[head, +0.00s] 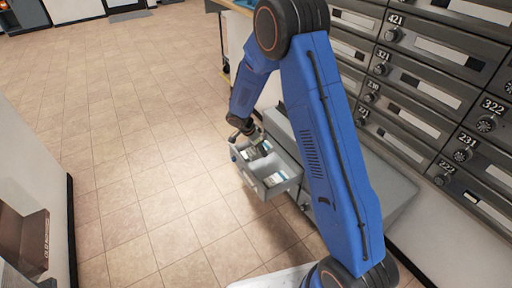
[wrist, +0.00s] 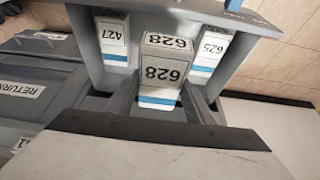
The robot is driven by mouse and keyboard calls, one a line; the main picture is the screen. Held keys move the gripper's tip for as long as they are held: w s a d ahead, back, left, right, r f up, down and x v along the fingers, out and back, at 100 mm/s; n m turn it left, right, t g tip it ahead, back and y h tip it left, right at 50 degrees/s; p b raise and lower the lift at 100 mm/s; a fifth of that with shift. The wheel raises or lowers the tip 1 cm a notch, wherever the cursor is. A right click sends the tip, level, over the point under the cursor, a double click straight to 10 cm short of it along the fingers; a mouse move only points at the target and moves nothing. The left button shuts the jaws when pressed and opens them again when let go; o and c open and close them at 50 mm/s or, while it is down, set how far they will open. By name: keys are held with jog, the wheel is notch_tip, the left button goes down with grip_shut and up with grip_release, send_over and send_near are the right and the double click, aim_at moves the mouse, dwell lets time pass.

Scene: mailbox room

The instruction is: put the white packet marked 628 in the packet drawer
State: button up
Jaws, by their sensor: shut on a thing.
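The white packet marked 628 (wrist: 162,73) has a blue stripe and shows between the dark fingers of my gripper (wrist: 160,98) in the wrist view. My gripper is shut on it. The open grey packet drawer (head: 268,192) is in the middle of the head view, with my gripper (head: 243,131) at its far left end. In the wrist view the held packet is over the drawer (wrist: 85,45), between packets marked 427 (wrist: 112,36) and 625 (wrist: 212,48). I cannot tell whether its lower end is inside the drawer or touches the floor of it.
White packets (head: 273,180) lie in the drawer's compartments. A grey unit labelled RETURN (wrist: 22,89) is on the left in the wrist view. Numbered mailboxes (head: 430,90) line the right wall. A brown box (head: 24,238) is at lower left. The tiled floor (head: 130,140) is clear.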

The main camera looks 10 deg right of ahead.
jog(key=shift+s+a+f+x, duration=0.15)
jog(key=shift+a+x, duration=0.2)
jog(key=shift+x, duration=1.6)
jog(key=shift+s+a+f+x, duration=0.15)
jog(key=shift+a+x, duration=0.15)
jog(key=shift+x, duration=1.65)
jog(key=shift+s+a+f+x, duration=0.15)
jog(key=shift+a+x, duration=0.2)
jog(key=shift+x, duration=1.6)
jog(key=shift+w, duration=0.1)
jog(key=o, duration=1.2)
